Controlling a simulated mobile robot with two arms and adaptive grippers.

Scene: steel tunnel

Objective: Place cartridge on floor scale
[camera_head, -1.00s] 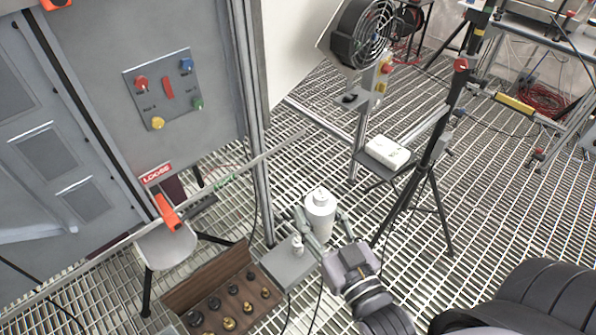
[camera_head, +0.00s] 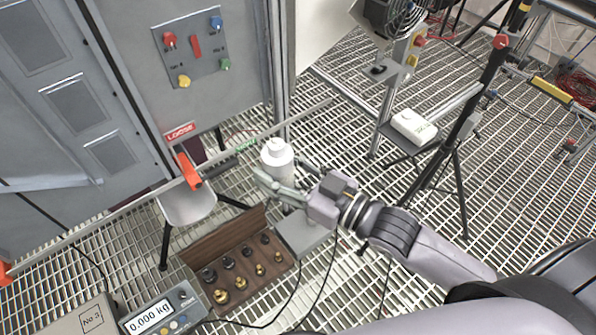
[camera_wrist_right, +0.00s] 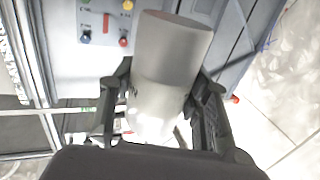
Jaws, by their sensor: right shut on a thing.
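The cartridge (camera_head: 278,158) is a white cylinder with a narrower cap, seen in the head view above the grating floor. My right gripper (camera_head: 281,172) is shut around its lower part and holds it roughly upright. The cartridge also fills the middle of the right wrist view (camera_wrist_right: 168,75), between the two dark fingers (camera_wrist_right: 160,108). The floor scale is a low grey platform (camera_head: 303,238) below and slightly right of the cartridge; my gripper covers its far part. Its display unit (camera_head: 152,314) reads 0.000 kg. My left gripper is not in view.
An open wooden box of weights (camera_head: 222,294) lies directly left of the scale. A white stool (camera_head: 188,205) stands behind it, by the grey cabinet (camera_head: 130,60). A long bar (camera_head: 238,146) crosses behind the cartridge. A black tripod (camera_head: 455,150) stands to the right. Cables lie in front.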

